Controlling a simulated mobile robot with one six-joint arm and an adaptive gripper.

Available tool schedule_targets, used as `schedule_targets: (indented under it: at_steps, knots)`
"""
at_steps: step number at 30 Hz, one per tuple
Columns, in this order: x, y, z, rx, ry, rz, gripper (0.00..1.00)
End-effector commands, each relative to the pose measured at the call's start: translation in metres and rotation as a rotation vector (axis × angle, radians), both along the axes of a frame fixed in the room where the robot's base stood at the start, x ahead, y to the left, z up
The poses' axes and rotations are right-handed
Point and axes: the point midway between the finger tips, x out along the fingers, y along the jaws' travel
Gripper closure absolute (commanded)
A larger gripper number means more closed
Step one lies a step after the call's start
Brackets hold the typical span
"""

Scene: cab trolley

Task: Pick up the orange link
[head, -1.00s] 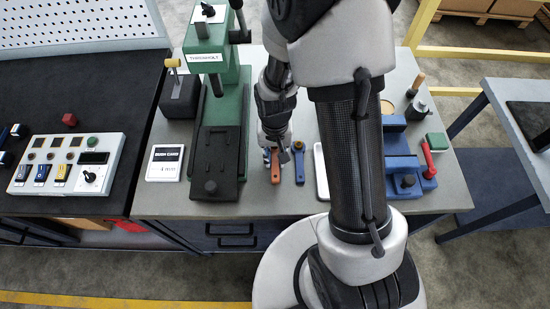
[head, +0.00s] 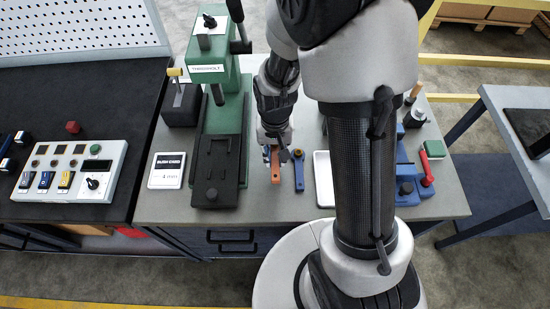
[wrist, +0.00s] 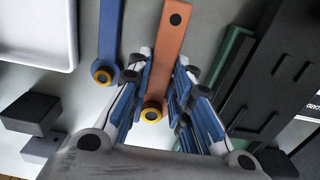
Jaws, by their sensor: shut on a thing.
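The orange link (head: 276,174) is a flat bar with a dark hole at one end and a brass-coloured ring at the other. My gripper (head: 273,150) is over its far part in the head view and hides that end. In the wrist view the orange link (wrist: 174,38) runs between the two blue-padded fingers of my gripper (wrist: 160,72), which are shut on it near the ring end. The link looks slightly above the grey bench; the gap is hard to judge.
A blue link (head: 299,176) lies close on the right. A white tray (head: 323,190) is beyond it. The green press (head: 212,75) with its black base stands close on the left, beside a small card sign (head: 166,171). Blue fixtures (head: 405,185) stand at the right.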

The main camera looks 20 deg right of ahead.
Motion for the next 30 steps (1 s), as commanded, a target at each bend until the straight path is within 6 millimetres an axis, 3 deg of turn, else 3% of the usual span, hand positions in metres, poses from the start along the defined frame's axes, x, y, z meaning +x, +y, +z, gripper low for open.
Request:
schedule_targets:
  at_steps: [1,6,15,21,30]
  knots:
    - [0.002,0.000,0.020,0.000,-0.009,0.000,1.00]
    - [0.002,0.000,0.070,0.000,-0.009,0.000,1.00]
    - [0.001,0.000,0.132,0.000,-0.005,0.000,1.00]
    - [0.001,0.000,0.149,0.000,-0.002,0.000,1.00]
    - [0.000,0.000,0.151,0.000,-0.001,0.000,1.00]
